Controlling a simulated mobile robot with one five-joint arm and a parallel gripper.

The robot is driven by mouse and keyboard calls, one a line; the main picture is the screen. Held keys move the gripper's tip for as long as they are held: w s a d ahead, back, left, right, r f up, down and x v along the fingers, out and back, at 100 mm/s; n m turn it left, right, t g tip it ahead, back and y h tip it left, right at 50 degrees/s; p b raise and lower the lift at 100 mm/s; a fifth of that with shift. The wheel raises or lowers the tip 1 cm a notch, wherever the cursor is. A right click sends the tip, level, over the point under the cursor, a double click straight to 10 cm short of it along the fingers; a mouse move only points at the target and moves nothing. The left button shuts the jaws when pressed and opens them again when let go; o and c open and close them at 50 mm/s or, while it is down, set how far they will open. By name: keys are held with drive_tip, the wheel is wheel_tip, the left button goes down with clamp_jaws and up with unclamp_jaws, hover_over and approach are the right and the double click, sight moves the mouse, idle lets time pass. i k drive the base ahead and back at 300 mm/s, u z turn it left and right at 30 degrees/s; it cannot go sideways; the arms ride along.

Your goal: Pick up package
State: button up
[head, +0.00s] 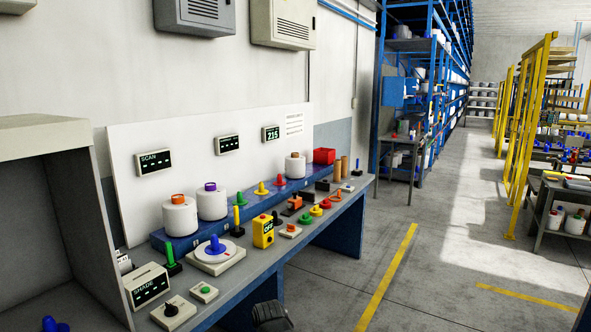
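No box-like package is clear in view; the white yarn packages stand on the blue raised shelf (160,238) of the bench. One with an orange top (180,218) is at the left. One with a purple top (212,204) stands beside it. A third, smaller in view, with a brown top (295,168) is farther back by a red bin. All three stand upright. I cannot make out my gripper or its fingers. A dark ribbed shape (272,316) is cut off by the bottom edge; I cannot tell what it is.
The grey bench (225,275) carries a white round scale (215,252), a SHADE display (147,285), a yellow button box (263,232) and several coloured cones. A grey cabinet (90,205) stands at the near left. The floor (440,265) to the right is clear; yellow racks (530,120) stand beyond.

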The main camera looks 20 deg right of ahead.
sight(294, 164)
drive_tip(key=z, duration=1.8)
drive_tip(key=i, duration=6.65)
drive_tip(key=u, duration=2.65)
